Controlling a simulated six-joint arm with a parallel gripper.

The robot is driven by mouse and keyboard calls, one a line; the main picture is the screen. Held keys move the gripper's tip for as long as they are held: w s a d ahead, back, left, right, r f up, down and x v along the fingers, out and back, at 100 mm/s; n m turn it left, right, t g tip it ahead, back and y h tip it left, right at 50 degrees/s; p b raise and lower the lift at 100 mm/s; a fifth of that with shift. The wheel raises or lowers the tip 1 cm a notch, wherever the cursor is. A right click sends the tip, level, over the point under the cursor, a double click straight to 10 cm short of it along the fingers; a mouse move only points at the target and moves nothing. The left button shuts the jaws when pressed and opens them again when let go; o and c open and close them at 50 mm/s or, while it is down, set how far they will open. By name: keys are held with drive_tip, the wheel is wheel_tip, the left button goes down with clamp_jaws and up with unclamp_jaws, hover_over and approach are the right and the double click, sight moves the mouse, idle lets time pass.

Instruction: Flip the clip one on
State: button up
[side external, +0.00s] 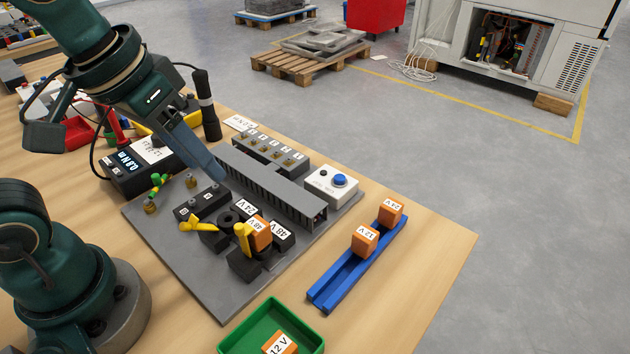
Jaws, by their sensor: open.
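My gripper (212,170) is above the left part of the grey board, pointing down and right; its fingers are seen nearly edge-on and nothing shows between them. Two yellow levers are on black blocks on the board, in front of the gripper. The left yellow lever (198,226) lies nearly flat, pointing left. Neither lever touches the gripper. I cannot tell which lever is clip one.
The grey board (200,287) bears a slotted grey duct (270,185), a terminal row (268,152) and a white box with a blue button (332,184). A blue rail (340,283) holds two orange blocks. A green tray (232,344) is in front. A black meter (128,177) stands left.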

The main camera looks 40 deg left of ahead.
sight(254, 226)
drive_tip(key=w+d+f+g, duration=0.1)
drive_tip(key=f, duration=0.1)
drive_tip(key=w+d+f+g, duration=0.1)
drive_tip(key=d+f+g, duration=0.1)
drive_tip(key=f, duration=0.1)
drive_tip(key=w+d+f+m+g, duration=0.1)
drive_tip(key=f, duration=0.1)
drive_tip(key=shift+w+d+f, duration=0.15)
drive_tip(key=shift+d+f, duration=0.1)
drive_tip(key=shift+f, duration=0.1)
wheel_tip(254, 226, up, 4)
drive_tip(key=shift+w+r, duration=0.1)
drive_tip(key=shift+w, duration=0.05)
drive_tip(key=w, duration=0.5)
drive_tip(key=d+f, duration=0.2)
drive_tip(key=d, duration=0.1)
drive_tip(key=s+d+f, duration=0.1)
drive_tip(key=d+f, duration=0.1)
drive_tip(key=d, duration=0.2)
drive_tip(key=s+d+f, duration=0.1)
drive_tip(key=d+f, duration=0.1)
drive_tip(key=d, duration=0.2)
drive_tip(key=shift+f, duration=0.25)
drive_tip(key=f, duration=0.3)
drive_tip(key=shift+s+d+f, duration=0.1)
drive_tip(key=shift+d, duration=0.25)
drive_tip(key=shift+f, duration=0.55)
